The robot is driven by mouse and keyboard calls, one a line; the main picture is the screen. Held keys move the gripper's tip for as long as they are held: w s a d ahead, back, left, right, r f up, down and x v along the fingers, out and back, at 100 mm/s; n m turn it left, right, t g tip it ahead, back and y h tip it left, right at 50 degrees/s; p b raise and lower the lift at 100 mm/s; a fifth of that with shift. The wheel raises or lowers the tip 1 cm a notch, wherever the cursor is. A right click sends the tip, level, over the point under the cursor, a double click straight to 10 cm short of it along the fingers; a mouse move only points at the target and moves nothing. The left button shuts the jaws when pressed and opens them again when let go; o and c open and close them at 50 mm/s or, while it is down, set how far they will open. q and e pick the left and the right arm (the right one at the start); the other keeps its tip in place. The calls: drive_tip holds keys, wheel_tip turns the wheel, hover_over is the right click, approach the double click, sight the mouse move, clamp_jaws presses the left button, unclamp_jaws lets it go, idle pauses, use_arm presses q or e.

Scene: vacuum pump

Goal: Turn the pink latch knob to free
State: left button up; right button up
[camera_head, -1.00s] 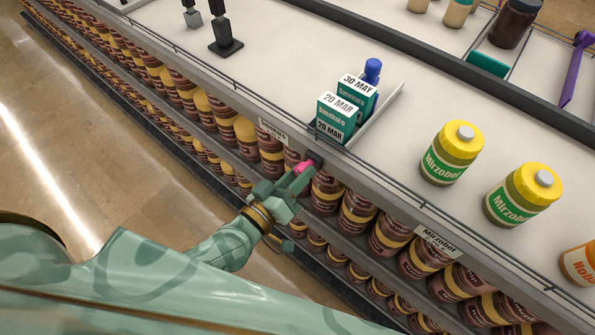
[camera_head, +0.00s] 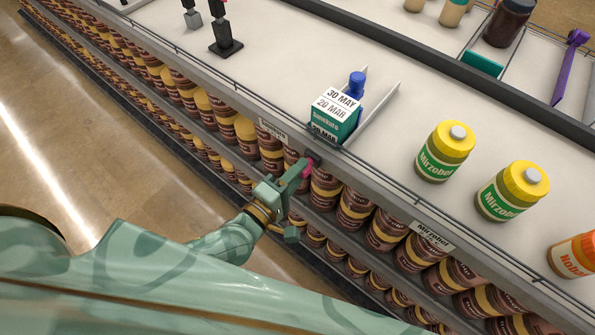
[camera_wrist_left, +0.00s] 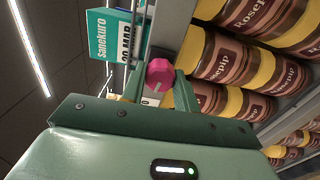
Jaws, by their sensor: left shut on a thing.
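The pink latch knob (camera_head: 308,170) sits on the front edge of the shelf, just below the teal cartons. In the left wrist view the faceted knob (camera_wrist_left: 160,76) shows between the two finger ends, with a white tag marked 0 beneath it. My left gripper (camera_head: 303,174) is at the knob and shut on it; in the wrist view its fingers (camera_wrist_left: 160,92) stand on either side of the knob. The contact faces are partly hidden. The teal Sanekuro cartons (camera_head: 334,118) stand close together above the knob, with a blue part (camera_head: 357,84) behind them. My right gripper is out of view.
Yellow-capped Mirzobel bottles (camera_head: 445,151) stand on the white shelf to the right, with an orange bottle (camera_head: 574,255) beyond. A thin wire rail runs along the shelf edge. Rows of brown Rosepip jars (camera_wrist_left: 240,68) fill the shelves below, close to my gripper.

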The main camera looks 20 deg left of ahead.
use_arm(q)
drive_tip(key=shift+n, duration=0.9)
drive_tip(key=o, duration=1)
drive_tip(key=shift+c, duration=0.2)
drive_tip(key=v, duration=1.6)
drive_tip(key=shift+s, duration=0.2)
